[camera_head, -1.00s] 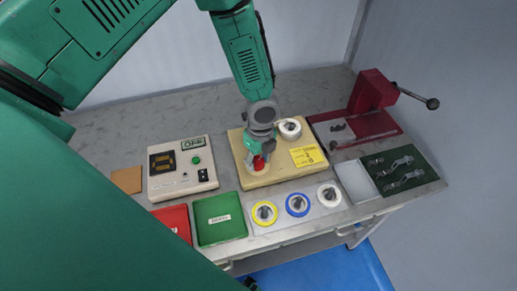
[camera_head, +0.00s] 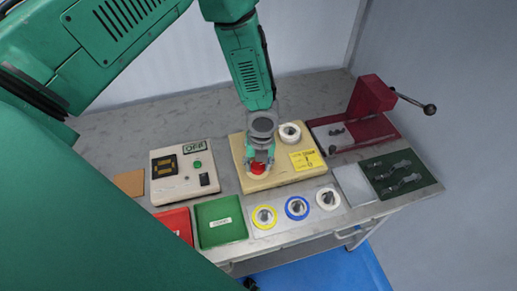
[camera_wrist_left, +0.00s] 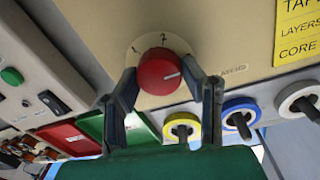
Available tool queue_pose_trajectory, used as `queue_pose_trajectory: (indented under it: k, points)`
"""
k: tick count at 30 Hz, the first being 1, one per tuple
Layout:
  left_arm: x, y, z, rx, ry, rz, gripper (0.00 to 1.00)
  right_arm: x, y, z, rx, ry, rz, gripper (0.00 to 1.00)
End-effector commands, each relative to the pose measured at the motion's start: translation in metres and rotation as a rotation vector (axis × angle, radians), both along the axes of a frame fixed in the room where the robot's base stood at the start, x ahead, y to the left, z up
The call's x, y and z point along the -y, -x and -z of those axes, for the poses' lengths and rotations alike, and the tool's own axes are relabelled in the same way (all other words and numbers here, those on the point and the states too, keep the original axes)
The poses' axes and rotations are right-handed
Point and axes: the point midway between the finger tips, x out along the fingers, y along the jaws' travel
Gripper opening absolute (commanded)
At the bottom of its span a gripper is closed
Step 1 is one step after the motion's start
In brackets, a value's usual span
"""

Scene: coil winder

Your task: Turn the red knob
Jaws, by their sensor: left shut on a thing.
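The red knob (camera_head: 258,169) sits on the beige winder base (camera_head: 284,177). In the left wrist view, the knob (camera_wrist_left: 160,74) has a pale pointer line aimed to the right, and a round pale dial with marks shows behind it. My left gripper (camera_head: 259,165) comes down from above and is shut on the knob. In the left wrist view, its two fingers (camera_wrist_left: 162,76) stand on either side of the knob. My right gripper is not in view.
A control box (camera_head: 180,172) stands left, with green (camera_head: 220,222) and red (camera_head: 175,224) trays in front. Coloured rings (camera_head: 297,207) lie in front; a dark red crank device (camera_head: 372,98) stands right.

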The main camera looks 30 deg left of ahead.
Motion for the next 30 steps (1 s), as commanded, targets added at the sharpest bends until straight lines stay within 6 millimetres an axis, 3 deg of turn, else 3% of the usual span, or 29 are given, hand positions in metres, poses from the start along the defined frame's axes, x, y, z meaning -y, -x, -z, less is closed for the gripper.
queue_pose_trajectory:
  k: [13,14,15,25,30]
  points:
    - [0.0,-0.004,-0.001,0.008,0.002,0.013,0.08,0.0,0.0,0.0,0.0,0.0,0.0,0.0]
    - [0.0,-0.004,-0.001,0.008,0.002,0.013,0.44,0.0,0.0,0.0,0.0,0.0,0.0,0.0]
    - [0.0,-0.004,-0.001,0.008,0.002,0.013,0.57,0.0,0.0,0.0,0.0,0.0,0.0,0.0]
    - [0.0,-0.001,-0.002,0.005,0.0,0.011,0.57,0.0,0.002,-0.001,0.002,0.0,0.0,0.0]
    - [0.001,-0.003,-0.019,0.005,0.001,0.009,0.57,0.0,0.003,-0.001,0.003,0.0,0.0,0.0]
